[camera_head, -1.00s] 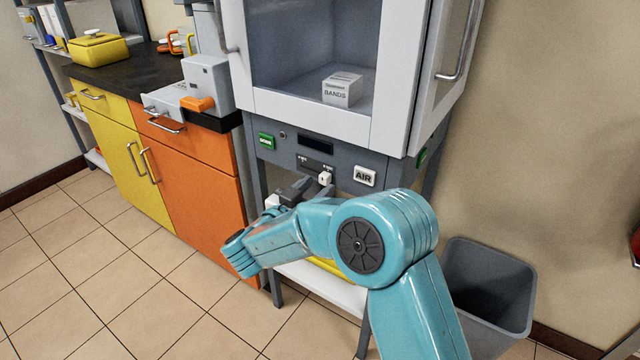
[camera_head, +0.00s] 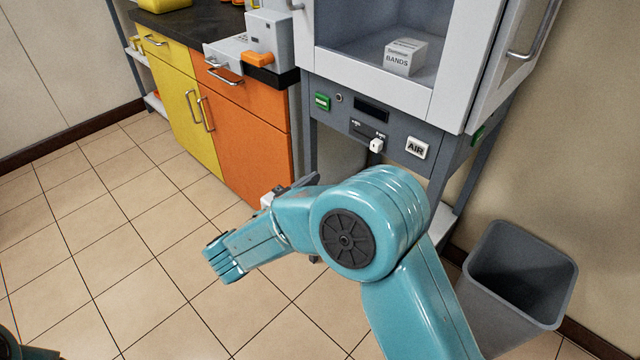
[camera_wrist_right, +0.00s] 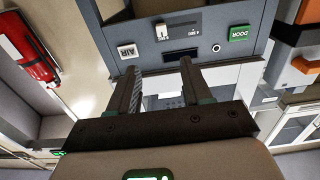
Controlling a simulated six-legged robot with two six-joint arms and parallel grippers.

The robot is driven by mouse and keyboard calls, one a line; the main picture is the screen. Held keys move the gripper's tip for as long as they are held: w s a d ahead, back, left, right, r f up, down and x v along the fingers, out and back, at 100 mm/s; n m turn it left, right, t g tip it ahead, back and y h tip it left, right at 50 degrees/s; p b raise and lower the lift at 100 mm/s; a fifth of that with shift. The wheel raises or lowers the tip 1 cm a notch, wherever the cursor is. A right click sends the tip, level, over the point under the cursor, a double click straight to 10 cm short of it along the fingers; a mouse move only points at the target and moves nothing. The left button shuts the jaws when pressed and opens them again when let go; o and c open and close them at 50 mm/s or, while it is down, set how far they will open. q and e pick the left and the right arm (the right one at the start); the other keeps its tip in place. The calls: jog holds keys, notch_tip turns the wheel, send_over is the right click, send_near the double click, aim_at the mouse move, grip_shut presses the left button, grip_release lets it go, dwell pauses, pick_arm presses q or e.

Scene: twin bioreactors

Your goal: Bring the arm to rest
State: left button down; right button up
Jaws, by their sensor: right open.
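My right arm, teal, reaches in from the bottom right of the head view and bends to the left. Its right gripper (camera_head: 298,186) is mostly hidden behind the forearm, in front of the grey cabinet (camera_head: 345,128) and below its control panel. In the right wrist view the two dark fingers (camera_wrist_right: 158,70) stand apart with nothing between them. Beyond them that view shows the panel with its AIR label (camera_wrist_right: 127,51), its green DOOR button (camera_wrist_right: 239,33) and a white slider knob (camera_wrist_right: 162,31). My left gripper is not in view.
A grey bin (camera_head: 520,275) stands right of my arm. An orange and yellow counter (camera_head: 245,140) stands at the left. A white BANDS box (camera_head: 405,57) sits inside the cabinet. The tiled floor (camera_head: 130,250) at the left is clear.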

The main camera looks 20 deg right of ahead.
jog(key=d+f+n+t+y, duration=0.1)
jog(key=d+f+n+y, duration=0.3)
jog(key=d+f, duration=1)
jog(key=s+a+f+n+g+y, duration=0.1)
jog(key=s+a+f+n+y, duration=0.15)
jog(key=a+f+y, duration=0.35)
jog(key=s+a+f+n+y, duration=0.2)
jog(key=s+a+f, duration=0.15)
jog(key=f, duration=0.35)
jog(key=s+a+f+n+g+y, duration=0.1)
jog(key=s+a+f+n+y, duration=0.1)
jog(key=s+a+f+y, duration=0.35)
jog(key=s+a+f+n+g+y, duration=0.1)
jog(key=s+a+g+y, duration=0.1)
jog(key=s+a+g, duration=0.3)
jog(key=s+a+f+y, duration=0.1)
jog(key=s+a, duration=0.1)
jog(key=s, duration=0.5)
notch_tip(320, 180, up, 22)
jog(key=p, duration=2.2)
jog(key=shift+w+a+r+p, duration=0.15)
jog(key=shift+w+r+p, duration=0.1)
jog(key=shift+p, duration=0.15)
